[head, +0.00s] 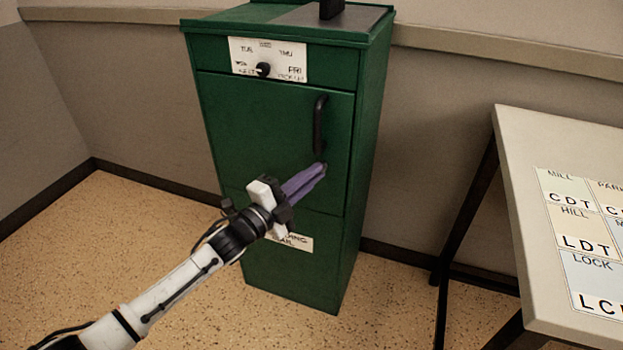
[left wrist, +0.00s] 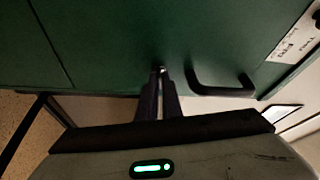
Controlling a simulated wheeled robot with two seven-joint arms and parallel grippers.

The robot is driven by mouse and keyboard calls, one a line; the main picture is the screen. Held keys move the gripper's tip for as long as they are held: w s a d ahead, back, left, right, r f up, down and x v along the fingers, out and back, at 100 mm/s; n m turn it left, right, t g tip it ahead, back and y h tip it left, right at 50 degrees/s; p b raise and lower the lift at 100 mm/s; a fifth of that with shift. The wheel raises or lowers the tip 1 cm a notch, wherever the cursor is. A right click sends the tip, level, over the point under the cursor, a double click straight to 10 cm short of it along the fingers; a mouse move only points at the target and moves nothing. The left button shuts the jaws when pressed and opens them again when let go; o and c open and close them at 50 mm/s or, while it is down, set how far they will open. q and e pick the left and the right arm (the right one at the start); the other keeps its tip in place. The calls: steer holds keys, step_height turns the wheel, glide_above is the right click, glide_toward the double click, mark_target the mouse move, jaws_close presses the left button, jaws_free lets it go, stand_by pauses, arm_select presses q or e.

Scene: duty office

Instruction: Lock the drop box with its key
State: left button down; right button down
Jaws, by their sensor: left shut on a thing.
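The green drop box (head: 275,130) stands against the wall in the head view, its door closed, with a black handle (head: 319,122) on the door's right side. My left gripper (head: 321,168) has its purple fingers shut at the door face just below the handle. In the left wrist view the fingers (left wrist: 161,85) point at the green door (left wrist: 110,45), beside the handle (left wrist: 222,88). A small pale bit of the key (left wrist: 162,70) shows at the fingertips, against the door. The fingers hide most of it, and I cannot tell how it sits in the lock.
A dial plate (head: 268,60) with day labels is on the box's upper front. A pale label (head: 297,243) is lower down, partly behind my gripper. A table (head: 520,140) with lettered cards (head: 590,235) stands at the right. The floor left of the box is clear.

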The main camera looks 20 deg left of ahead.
arm_select(q)
steer(key=shift+f+n, duration=0.25)
steer(key=shift+n, duration=0.35)
steer(key=n+t+y+b, duration=0.1)
steer(key=n+y, duration=0.1)
steer(key=n, duration=0.4)
steer(key=n+t+y+b, duration=0.1)
steer(key=n+t+y, duration=0.1)
steer(key=n, duration=0.4)
steer(key=d+n+t+y+b, duration=0.1)
steer(key=n+y, duration=0.2)
steer(key=n, duration=0.3)
steer(key=shift+f+t, duration=0.15)
steer(key=shift+t, duration=0.25)
arm_select(e)
steer(key=shift+w+a+f, duration=0.15)
steer(key=shift+a+f, duration=0.25)
steer(key=shift+f, duration=0.05)
arm_select(q)
steer(key=shift+n, duration=0.4)
arm_select(e)
steer(key=shift+f, duration=0.15)
arm_select(q)
steer(key=c, duration=1.9)
jaws_free()
steer(key=shift+c, duration=0.2)
steer(key=shift+s, duration=0.1)
